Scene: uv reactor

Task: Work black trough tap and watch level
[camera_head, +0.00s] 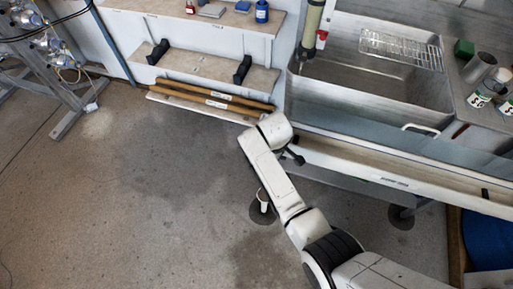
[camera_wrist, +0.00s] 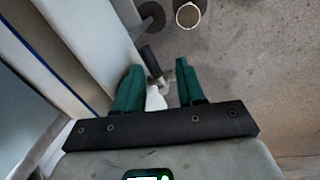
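In the wrist view, a tap with a black lever (camera_wrist: 152,62) and a pale body (camera_wrist: 155,98) sits between the two green fingers of my gripper (camera_wrist: 159,67). The fingers are apart, with gaps beside the tap, so my gripper looks open. Contact with the tap is not clear. In the head view, my wrist hides most of the gripper at the left end of the long, pale-edged trough (camera_head: 400,182). A small dark part shows beside my wrist there, but I cannot tell whether it is the tap. The liquid level is not readable.
A pale open cup (camera_wrist: 189,14) stands on the floor below, beside a dark round foot (camera_wrist: 150,16). A steel sink (camera_head: 345,75) with a wire rack (camera_head: 400,48) lies behind the trough. Shelves (camera_head: 205,66) stand back left.

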